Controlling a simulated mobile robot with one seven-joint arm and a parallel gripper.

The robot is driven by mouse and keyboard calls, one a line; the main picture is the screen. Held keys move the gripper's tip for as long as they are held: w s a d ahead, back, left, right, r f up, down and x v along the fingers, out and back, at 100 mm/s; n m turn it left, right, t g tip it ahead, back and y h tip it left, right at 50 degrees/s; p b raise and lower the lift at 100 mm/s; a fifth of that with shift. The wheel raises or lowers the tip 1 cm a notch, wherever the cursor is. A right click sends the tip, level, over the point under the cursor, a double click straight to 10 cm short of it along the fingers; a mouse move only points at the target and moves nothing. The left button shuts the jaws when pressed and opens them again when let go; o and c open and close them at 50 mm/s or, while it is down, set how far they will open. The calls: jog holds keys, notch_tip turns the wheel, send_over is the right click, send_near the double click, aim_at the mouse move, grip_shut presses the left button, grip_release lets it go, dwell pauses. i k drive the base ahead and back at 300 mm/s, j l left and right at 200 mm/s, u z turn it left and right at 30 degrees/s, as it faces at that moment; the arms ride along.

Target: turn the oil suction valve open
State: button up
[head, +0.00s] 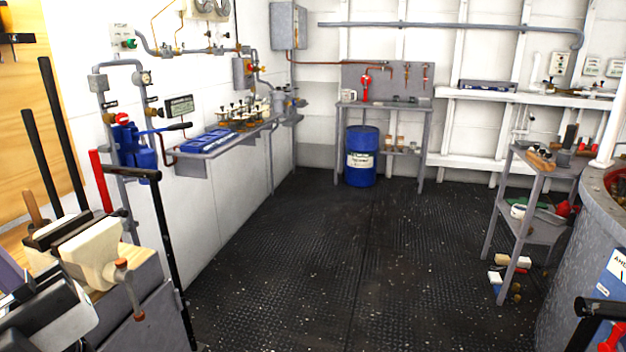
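No valve shows a label I can read as oil suction, so I cannot tell which one it is. On the left wall, a pipe run holds several small valves and a gauge (145,78). A blue pump-like unit (146,158) with a red knob (122,118) and a dark-tipped lever stands below it. Several valves (245,112) sit on a manifold above the grey wall shelf (222,146). A red-handled fitting (366,90) is at the back bench. My gripper is not clearly in view; a grey and black shape at the bottom left is cut off.
A vise (92,250) on a bench fills the near left. A blue drum (361,157) stands under the back bench. A grey rack (530,205) and a large round tank (590,260) stand at right. The dark deck (340,270) between is clear.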

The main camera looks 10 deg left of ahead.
aim_at(123, 119)
jog(key=i, duration=1.25)
jog(key=i+l+u, duration=0.1)
jog(key=i, duration=1.15)
jog(key=i+u, duration=0.15)
jog(key=u, duration=1.05)
jog(key=i+j+u, duration=0.2)
jog(key=u, duration=0.2)
jog(key=i+j+u, duration=0.2)
jog(key=u, duration=0.2)
